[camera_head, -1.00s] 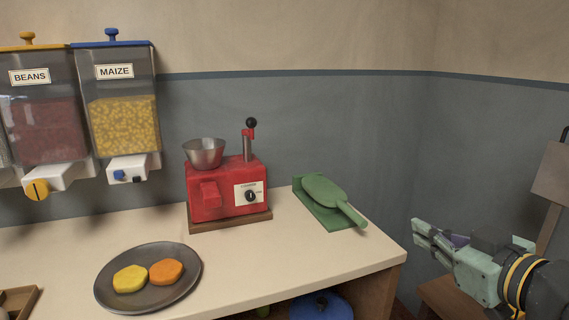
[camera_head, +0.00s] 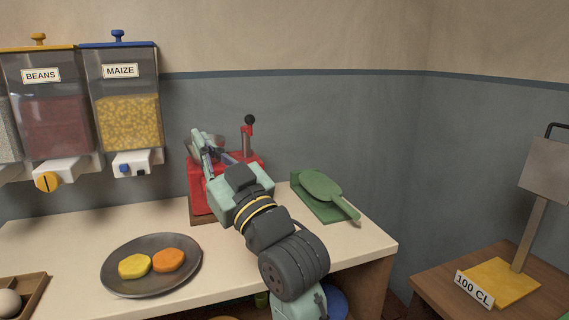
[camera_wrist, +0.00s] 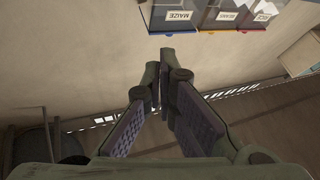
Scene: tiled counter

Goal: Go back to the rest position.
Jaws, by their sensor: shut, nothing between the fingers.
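My gripper (camera_head: 198,138) is in front of the red grinder (camera_head: 203,194) in the head view and hides much of it, including most of its metal bowl. In the wrist view my gripper (camera_wrist: 164,58) has its fingertips together with nothing between them. The wrist view looks toward the wall and shows the dispensers upside down near its top edge.
A dark plate (camera_head: 112,284) with a yellow and an orange piece lies on the counter (camera_head: 60,235). Dispensers (camera_head: 128,125) hang on the left wall. A side table (camera_head: 430,294) holds a yellow stand (camera_head: 503,282).

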